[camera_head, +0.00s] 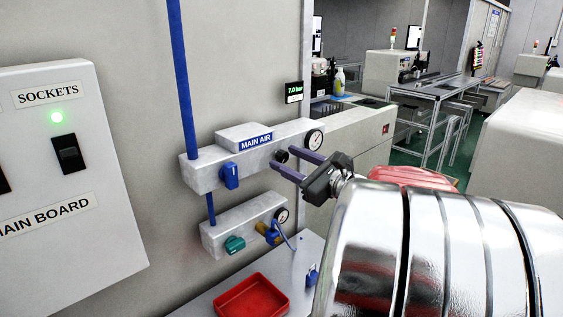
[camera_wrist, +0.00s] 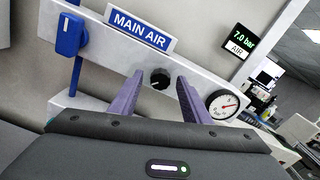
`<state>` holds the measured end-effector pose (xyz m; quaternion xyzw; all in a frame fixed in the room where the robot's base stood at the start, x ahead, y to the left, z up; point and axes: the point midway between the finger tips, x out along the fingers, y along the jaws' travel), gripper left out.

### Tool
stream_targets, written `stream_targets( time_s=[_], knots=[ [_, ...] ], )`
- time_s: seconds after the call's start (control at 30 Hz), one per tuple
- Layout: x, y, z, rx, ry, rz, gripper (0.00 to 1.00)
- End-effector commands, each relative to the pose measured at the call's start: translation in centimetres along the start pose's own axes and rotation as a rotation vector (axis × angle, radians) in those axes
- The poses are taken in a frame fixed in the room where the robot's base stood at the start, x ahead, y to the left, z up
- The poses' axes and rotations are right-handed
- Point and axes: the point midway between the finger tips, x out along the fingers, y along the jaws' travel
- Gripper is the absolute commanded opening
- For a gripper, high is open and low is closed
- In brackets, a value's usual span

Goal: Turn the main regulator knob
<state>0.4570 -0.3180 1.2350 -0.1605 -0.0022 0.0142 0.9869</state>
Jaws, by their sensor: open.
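The main regulator knob (camera_wrist: 160,78) is a small black round knob on the grey MAIN AIR block (camera_head: 208,168). In the head view the knob (camera_head: 282,156) sits just left of the pressure gauge (camera_head: 314,139). My gripper (camera_wrist: 153,88) has two purple fingers, spread apart, pointing at the block. In the wrist view the knob shows between the fingertips, with a gap on each side. In the head view my gripper (camera_head: 289,163) has its fingertips close to the knob. I cannot tell how deep the fingers reach around it.
A blue valve handle (camera_head: 231,176) sits left on the block. Below is a second block (camera_head: 237,229) with a teal knob (camera_head: 235,244) and gauge. A red tray (camera_head: 251,297) lies on the bench. A display (camera_head: 293,92) reads 7.0 bar. The sockets board (camera_head: 75,200) stands left.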

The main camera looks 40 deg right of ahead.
Motion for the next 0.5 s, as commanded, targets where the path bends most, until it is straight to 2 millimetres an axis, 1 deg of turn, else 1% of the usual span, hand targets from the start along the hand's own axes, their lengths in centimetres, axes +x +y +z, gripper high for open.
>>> stream_targets(
  time_s=[0.17, 0.27, 0.5],
  knots=[
    [-0.5, -0.1, 0.0, 0.0, 0.0, -0.001, 0.43],
    [-1.2, -0.1, 0.0, 0.0, 0.0, -0.004, 0.43],
    [-4.1, -0.1, -0.1, 0.0, 0.001, -0.004, 0.43]
  ],
)
